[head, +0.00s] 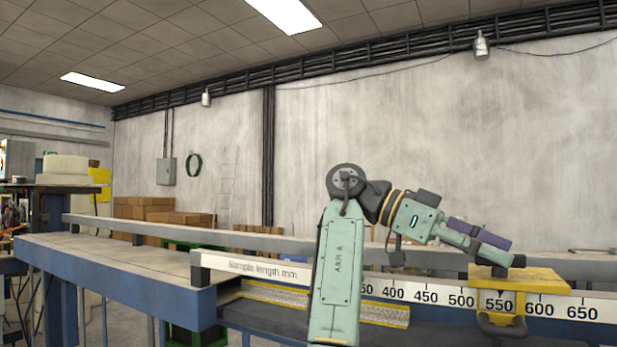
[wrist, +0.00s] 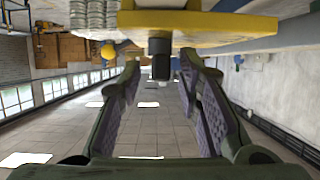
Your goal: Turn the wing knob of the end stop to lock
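The yellow end stop (head: 535,279) sits on the white length scale, its pointer at about 550. In the wrist view its yellow plate (wrist: 220,28) crosses the top. The dark knob (wrist: 160,47) stands out from that plate; its wing shape and turn angle are not clear. My gripper (head: 512,257) reaches in from the left just above the end stop. In the wrist view my gripper (wrist: 160,62) is open, with the knob between the two fingertips and gaps on both sides. In the head view my gripper largely hides the knob.
A grey rail (head: 290,241) runs behind the bench. A yellow ball (wrist: 108,52) shows left of the knob. The space above the end stop is otherwise open.

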